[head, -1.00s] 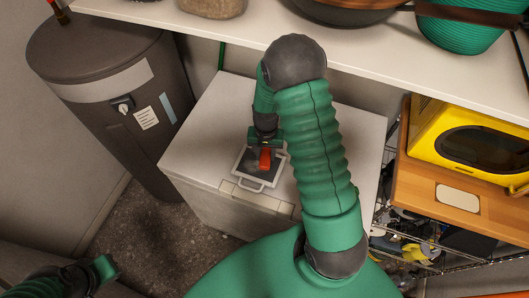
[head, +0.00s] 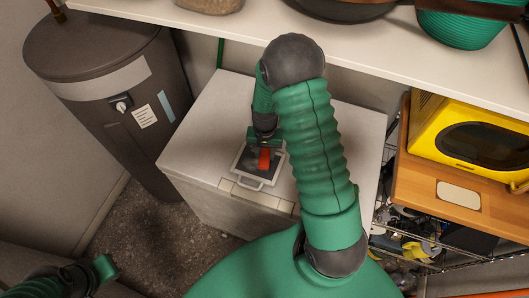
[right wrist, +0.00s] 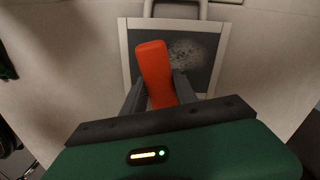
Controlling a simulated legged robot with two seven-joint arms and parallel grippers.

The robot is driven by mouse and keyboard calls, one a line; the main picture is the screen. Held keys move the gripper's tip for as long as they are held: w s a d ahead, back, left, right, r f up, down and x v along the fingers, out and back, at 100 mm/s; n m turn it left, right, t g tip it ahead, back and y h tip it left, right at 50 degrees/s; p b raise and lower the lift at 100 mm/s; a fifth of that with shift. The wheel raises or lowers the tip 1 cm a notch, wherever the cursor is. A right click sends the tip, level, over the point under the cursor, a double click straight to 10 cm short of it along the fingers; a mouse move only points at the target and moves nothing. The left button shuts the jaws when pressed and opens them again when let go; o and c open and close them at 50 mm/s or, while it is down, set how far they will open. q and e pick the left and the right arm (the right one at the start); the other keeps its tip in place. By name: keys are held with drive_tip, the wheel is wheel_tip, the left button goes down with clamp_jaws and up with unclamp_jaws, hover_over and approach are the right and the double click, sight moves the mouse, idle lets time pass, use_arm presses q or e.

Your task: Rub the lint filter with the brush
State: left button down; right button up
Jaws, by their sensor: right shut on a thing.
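The lint filter (head: 250,181), a dark mesh panel in a light grey frame with a handle, lies flat on top of the white appliance. In the right wrist view the filter (right wrist: 201,75) has a pale speckled lint patch on the right part of its mesh. My right gripper (head: 264,148) is shut on the red-orange brush (head: 264,159), which is over the mesh. In the right wrist view the brush (right wrist: 155,72) sits between the fingers, left of the lint patch. The bristles are hidden, so contact cannot be told. My left gripper (head: 106,267) is at the lower left, away from the filter.
The white appliance top (head: 210,120) is clear around the filter. A shelf (head: 370,45) with bowls overhangs the back. A dark grey cylindrical tank (head: 105,95) stands left. A yellow microwave (head: 475,140) sits on a wooden board at right, above a wire rack.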

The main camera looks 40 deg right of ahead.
drive_tip(key=shift+a+f+b, duration=0.15)
drive_tip(key=shift+f+b, duration=0.2)
drive_tip(key=shift+f, duration=0.15)
